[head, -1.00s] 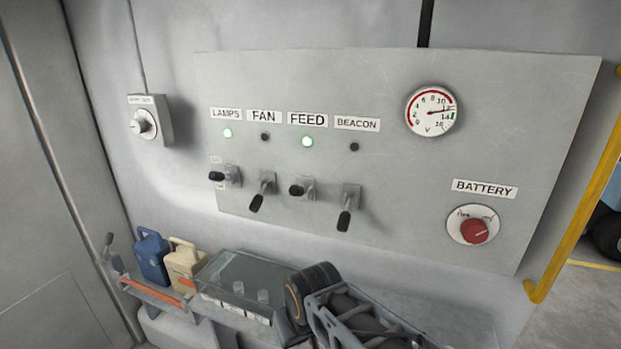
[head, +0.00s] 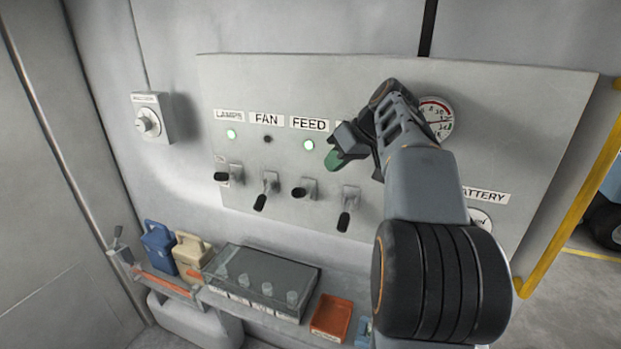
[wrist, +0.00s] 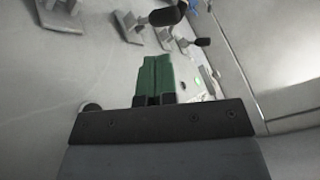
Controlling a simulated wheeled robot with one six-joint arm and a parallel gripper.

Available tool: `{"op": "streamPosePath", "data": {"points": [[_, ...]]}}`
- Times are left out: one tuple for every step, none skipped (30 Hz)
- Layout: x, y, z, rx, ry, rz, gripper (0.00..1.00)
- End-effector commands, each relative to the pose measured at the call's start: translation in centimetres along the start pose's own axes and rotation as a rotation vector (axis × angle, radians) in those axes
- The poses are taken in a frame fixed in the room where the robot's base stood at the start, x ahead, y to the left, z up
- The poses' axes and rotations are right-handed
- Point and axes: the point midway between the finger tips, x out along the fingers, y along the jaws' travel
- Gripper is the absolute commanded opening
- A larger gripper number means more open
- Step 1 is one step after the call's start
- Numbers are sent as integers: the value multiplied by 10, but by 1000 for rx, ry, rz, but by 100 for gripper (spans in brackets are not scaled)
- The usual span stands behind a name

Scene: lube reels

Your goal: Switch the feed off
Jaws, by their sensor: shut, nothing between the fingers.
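The FEED switch (head: 303,190) is on the grey panel (head: 240,95), under the FEED label (head: 309,124). Its black lever points outward to the left, unlike the hanging FAN lever (head: 264,192) and BEACON lever (head: 346,208). The FEED lamp (head: 309,145) is lit green. My gripper (head: 335,160) is shut and empty, its green fingertips in front of the panel, right of and below the FEED lamp and above the levers, apparently touching none. It hides the BEACON label and lamp. In the wrist view the shut fingers (wrist: 156,75) point toward the panel, near several levers.
The LAMPS switch (head: 228,174) points outward and its lamp (head: 231,134) is lit. My arm partly covers the gauge (head: 438,112) and the BATTERY dial (head: 480,218). Below are a clear-topped case (head: 262,272), an orange tray (head: 331,318) and jugs (head: 160,246).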

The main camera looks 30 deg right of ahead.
Motion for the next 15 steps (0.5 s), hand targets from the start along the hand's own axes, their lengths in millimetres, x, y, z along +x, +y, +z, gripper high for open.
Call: {"op": "streamPosePath", "data": {"points": [[-4,2,-2,-7,7,-4,0],[-5,3,-3,-10,10,-5,0],[-7,4,-4,-13,13,-6,0],[-7,4,-4,-15,14,-6,0],[-7,4,-4,-15,14,-7,0],[-7,4,-4,-16,14,-7,0],[-7,4,-4,-16,14,-7,0],[-7,4,-4,-16,14,-7,0],[-7,4,-4,-16,13,-7,0],[-7,4,-4,-15,13,-6,0],[-7,4,-4,-15,13,-6,0],[-6,4,-4,-15,13,-6,0],[-6,4,-4,-15,13,-6,0],[-5,3,-4,-15,13,-7,0],[-4,3,-4,-15,12,-7,0]]}}
